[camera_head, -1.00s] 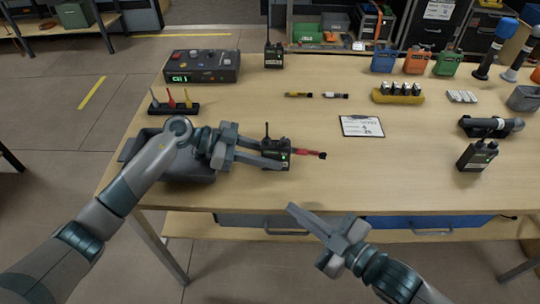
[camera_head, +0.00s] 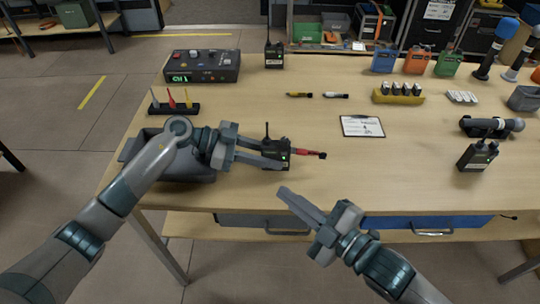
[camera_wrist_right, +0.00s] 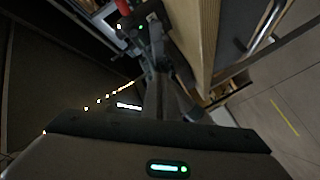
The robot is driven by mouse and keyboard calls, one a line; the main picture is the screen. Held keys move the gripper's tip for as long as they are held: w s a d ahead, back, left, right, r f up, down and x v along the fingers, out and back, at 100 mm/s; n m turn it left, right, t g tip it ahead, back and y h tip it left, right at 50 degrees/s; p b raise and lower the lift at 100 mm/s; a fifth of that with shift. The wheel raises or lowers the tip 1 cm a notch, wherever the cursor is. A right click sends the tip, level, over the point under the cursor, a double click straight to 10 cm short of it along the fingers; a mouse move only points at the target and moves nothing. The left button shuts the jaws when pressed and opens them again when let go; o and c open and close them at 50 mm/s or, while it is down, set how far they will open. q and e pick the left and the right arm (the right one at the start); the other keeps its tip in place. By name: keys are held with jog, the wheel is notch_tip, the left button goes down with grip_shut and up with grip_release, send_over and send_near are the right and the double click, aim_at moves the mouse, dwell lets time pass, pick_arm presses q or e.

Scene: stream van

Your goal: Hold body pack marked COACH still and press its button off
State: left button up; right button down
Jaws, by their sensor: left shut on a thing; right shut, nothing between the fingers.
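A dark body pack (camera_head: 275,152) with a short antenna and a lit green light is near the table's front edge. My left gripper (camera_head: 284,160) is shut on it from the left. Its marking cannot be read, and the fingers hide part of it. My right gripper (camera_head: 283,191) is shut and empty, in front of the table edge, just below and apart from the held pack. In the right wrist view, the pack's green light (camera_wrist_right: 140,28) shows beyond the fingers. Two similar packs stand at the back (camera_head: 274,54) and at the right (camera_head: 477,156).
A red marker-like stick (camera_head: 311,154) lies right of the held pack. A grey tray (camera_head: 185,176) sits under my left arm. A control box (camera_head: 202,66), a tool rack (camera_head: 173,107), a clipboard (camera_head: 362,126) and a microphone (camera_head: 491,126) are around. The middle front of the table is clear.

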jog(key=shift+w, duration=4.1)
jog(key=shift+w, duration=0.6)
jog(key=shift+s, duration=0.65)
jog(key=shift+s, duration=3)
